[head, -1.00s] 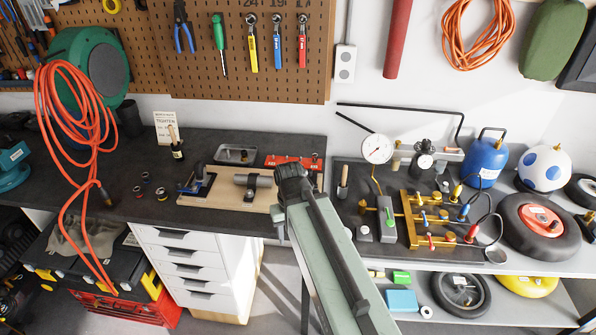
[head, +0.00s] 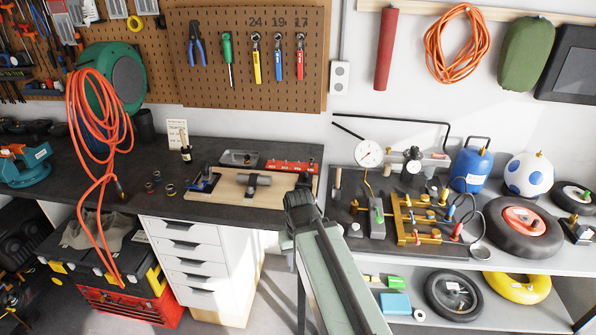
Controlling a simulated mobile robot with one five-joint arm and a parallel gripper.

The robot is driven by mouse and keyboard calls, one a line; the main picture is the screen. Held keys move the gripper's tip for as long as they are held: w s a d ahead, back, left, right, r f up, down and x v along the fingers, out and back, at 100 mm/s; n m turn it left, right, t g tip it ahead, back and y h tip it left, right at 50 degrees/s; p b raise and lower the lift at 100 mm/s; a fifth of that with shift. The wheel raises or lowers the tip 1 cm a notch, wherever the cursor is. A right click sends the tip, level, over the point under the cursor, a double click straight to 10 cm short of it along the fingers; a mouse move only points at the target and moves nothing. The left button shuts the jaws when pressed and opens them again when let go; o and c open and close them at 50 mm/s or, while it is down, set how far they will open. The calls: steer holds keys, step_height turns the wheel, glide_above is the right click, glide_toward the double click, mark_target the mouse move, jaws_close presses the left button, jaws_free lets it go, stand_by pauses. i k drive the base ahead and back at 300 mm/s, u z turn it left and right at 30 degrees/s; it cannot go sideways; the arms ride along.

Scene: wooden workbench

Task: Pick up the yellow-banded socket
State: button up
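Several small dark sockets stand close together on the dark benchtop (head: 80,175), left of the wooden board. The right one of the group looks like the yellow-banded socket (head: 170,190), but the bands are too small to read surely. The others are a back socket (head: 156,176) and a left socket (head: 150,187). My gripper (head: 300,196) is at the end of my raised arm, in front of the bench's right end and well to the right of the sockets. Its fingers are seen from behind, so its opening is hidden.
A wooden board (head: 222,208) with a clamp and a grey cylinder lies between the sockets and my gripper. An orange hose (head: 98,130) hangs left of the sockets. A red rail (head: 292,166), a metal tray (head: 238,157) and a small bottle (head: 186,153) stand behind.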

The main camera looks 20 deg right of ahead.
mark_target(170, 189)
steer(key=z, duration=0.7)
steer(key=k, duration=0.65)
steer(key=u, duration=0.4)
steer(key=i, duration=1)
steer(key=u, duration=0.05)
